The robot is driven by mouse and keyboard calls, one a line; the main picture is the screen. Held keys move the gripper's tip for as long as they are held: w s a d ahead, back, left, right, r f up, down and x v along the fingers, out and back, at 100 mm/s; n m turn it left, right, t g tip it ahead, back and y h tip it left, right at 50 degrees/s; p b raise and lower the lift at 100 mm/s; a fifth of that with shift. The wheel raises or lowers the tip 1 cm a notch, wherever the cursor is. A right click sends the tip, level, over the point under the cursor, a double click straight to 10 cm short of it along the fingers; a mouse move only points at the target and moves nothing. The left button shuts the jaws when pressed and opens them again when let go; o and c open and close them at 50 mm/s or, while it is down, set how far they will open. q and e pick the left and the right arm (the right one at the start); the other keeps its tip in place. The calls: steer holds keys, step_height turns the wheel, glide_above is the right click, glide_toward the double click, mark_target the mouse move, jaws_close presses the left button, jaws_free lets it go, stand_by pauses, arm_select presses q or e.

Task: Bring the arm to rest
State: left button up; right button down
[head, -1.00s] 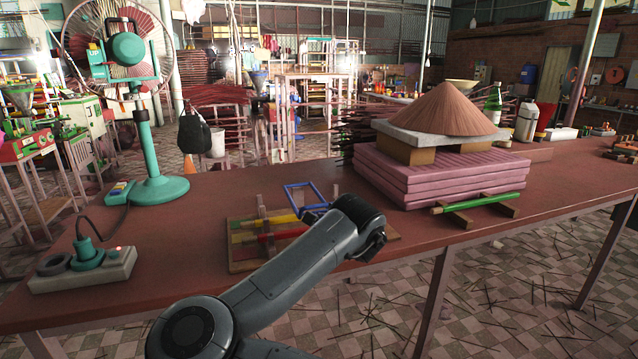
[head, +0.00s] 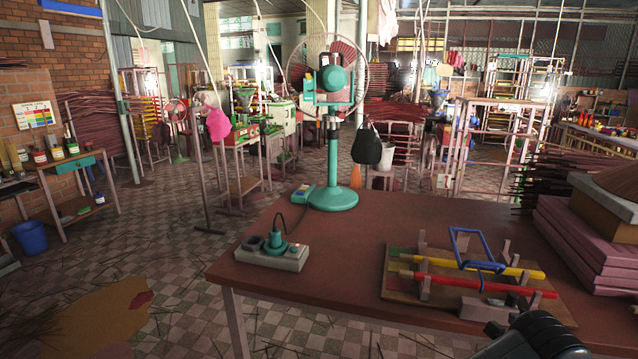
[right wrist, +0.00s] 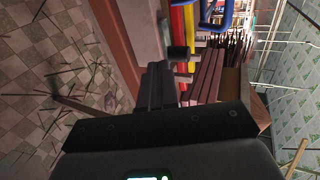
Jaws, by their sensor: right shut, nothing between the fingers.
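My right arm (head: 540,340) shows only as a dark grey piece at the bottom right of the head view, at the table's front edge, close to the wooden rack. In the right wrist view my right gripper (right wrist: 162,86) is shut, with its dark fingers together and nothing held. The wooden rack (head: 395,290) lies on the table and bears a red tube (head: 500,286), a yellow tube (head: 480,262) and a blue frame (head: 468,240). The red and yellow tubes also show beyond the fingers in the right wrist view. My left gripper is not in view.
The brown table (head: 335,265) carries a green fan (head: 335,150), a power strip (head: 270,255) and stacked pink slabs (head: 580,240) at the right. A blue bucket (head: 30,237) stands at far left.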

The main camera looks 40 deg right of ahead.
steer(key=s+d+r+n+g+h+p, duration=0.1)
steer(key=s+d+r+n+h+p, duration=0.15)
steer(key=r+n+p, duration=0.45)
steer(key=w+a+n+t+y+p, duration=0.25)
steer(key=w+a+n, duration=0.45)
steer(key=n, duration=0.4)
steer(key=s+a+f+n+g+y+p, duration=0.2)
steer(key=s+a+f+n+y, duration=0.3)
steer(key=a, duration=0.7)
steer(key=a+f+n+g+y+p, duration=0.15)
steer(key=a+f+n, duration=0.4)
steer(key=a, duration=0.75)
steer(key=s+a+f+n+g+y+p, duration=0.1)
steer(key=s+a+f+n+g+y, duration=0.2)
steer(key=a+f, duration=0.65)
step_height(320, 180, up, 40)
steer(key=a+t+y+p, duration=0.1)
steer(key=a+p, duration=0.1)
steer(key=p, duration=3.6)
steer(key=shift+r+m, duration=0.25)
steer(key=shift+m, duration=0.2)
